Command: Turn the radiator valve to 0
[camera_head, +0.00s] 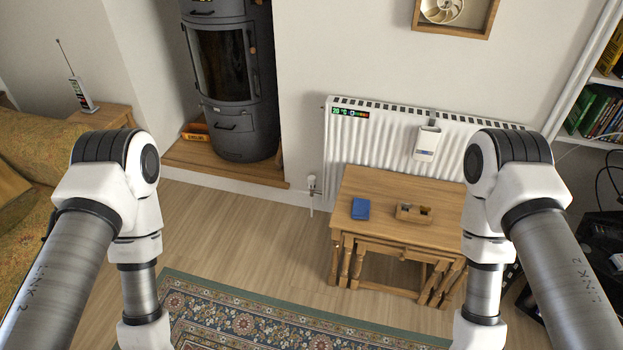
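A white radiator (375,150) is mounted on the wall behind a wooden table. A small white radiator valve (312,182) stands at the radiator's lower left corner, on a thin vertical pipe near the wall. Its markings are too small to read. My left arm comes in from the left and my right arm from the right; both point down, well short of the valve. Both grippers are below the picture's edge and hidden.
A nest of wooden tables (390,235) stands before the radiator, bearing a blue box (360,209) and a tape dispenser (413,213). A dark stove (235,85) stands left of the valve on a wooden hearth (220,165). Wood floor (255,225) and a patterned rug (260,320) lie open in front.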

